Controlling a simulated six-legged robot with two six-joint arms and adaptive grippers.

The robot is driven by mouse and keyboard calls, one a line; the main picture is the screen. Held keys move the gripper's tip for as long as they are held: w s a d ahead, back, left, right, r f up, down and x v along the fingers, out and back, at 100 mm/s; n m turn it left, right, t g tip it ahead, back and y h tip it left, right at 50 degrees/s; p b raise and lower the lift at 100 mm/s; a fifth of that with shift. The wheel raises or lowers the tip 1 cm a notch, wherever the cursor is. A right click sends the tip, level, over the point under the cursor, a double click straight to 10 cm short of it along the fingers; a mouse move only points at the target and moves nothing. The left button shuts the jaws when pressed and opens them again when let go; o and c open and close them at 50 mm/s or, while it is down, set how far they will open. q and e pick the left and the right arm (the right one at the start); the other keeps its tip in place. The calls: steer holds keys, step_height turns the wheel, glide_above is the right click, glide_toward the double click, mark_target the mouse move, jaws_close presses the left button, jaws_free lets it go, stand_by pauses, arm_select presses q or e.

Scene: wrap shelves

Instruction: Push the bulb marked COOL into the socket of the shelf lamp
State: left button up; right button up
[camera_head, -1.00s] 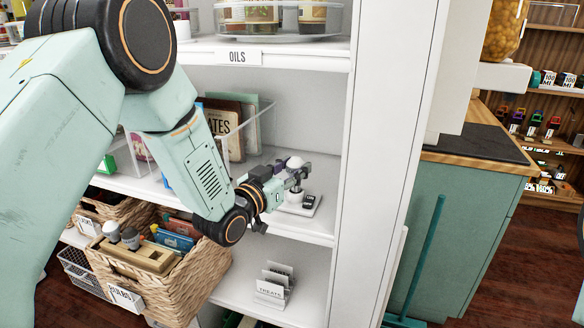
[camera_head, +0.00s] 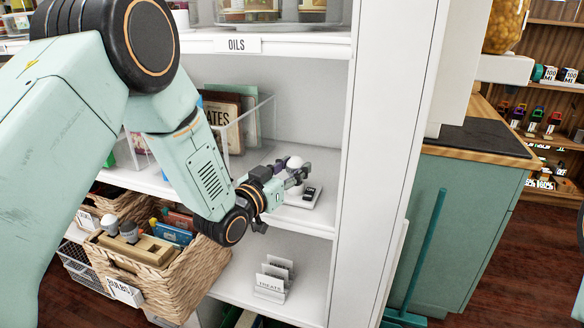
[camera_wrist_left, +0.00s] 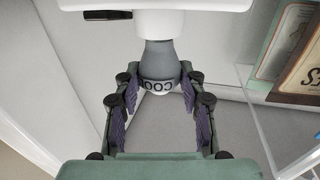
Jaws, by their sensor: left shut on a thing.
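The bulb marked COOL (camera_wrist_left: 158,66) has a grey body, with the lettering upside down in the left wrist view. Its white globe (camera_head: 294,162) shows in the head view. My left gripper (camera_head: 297,177) is shut on the bulb; in the wrist view its fingers (camera_wrist_left: 159,85) flank the grey body. The shelf lamp (camera_head: 303,197) is a white base with a black switch on the middle shelf. In the wrist view the bulb's grey body runs up to the white lamp part (camera_wrist_left: 175,20). The socket is hidden, so how deep the bulb sits cannot be told. My right gripper is out of view.
A clear bin (camera_head: 246,125) with books stands left of the lamp. The shelf's white side wall (camera_head: 385,150) is close on the right.

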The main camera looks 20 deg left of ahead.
arm_select(q)
steer(key=o, duration=1.1)
steer(key=v, duration=1.2)
steer(key=s+f+n+g+y, duration=0.2)
steer(key=s+f+g, duration=0.25)
steer(key=f, duration=0.45)
steer(key=s+f+n+g+y, duration=0.15)
steer(key=s+f+g, duration=0.3)
steer(key=f, duration=0.55)
steer(key=s+f+g, duration=0.2)
steer(key=s+f, duration=0.2)
steer(key=s, duration=0.4)
steer(key=s+f+g+y, duration=0.1)
steer(key=s+f+g, duration=0.2)
steer(key=s, duration=0.6)
steer(key=s+f+g, duration=0.3)
steer(key=s+f, duration=0.3)
steer(key=s, duration=0.3)
steer(key=shift+y, duration=0.25)
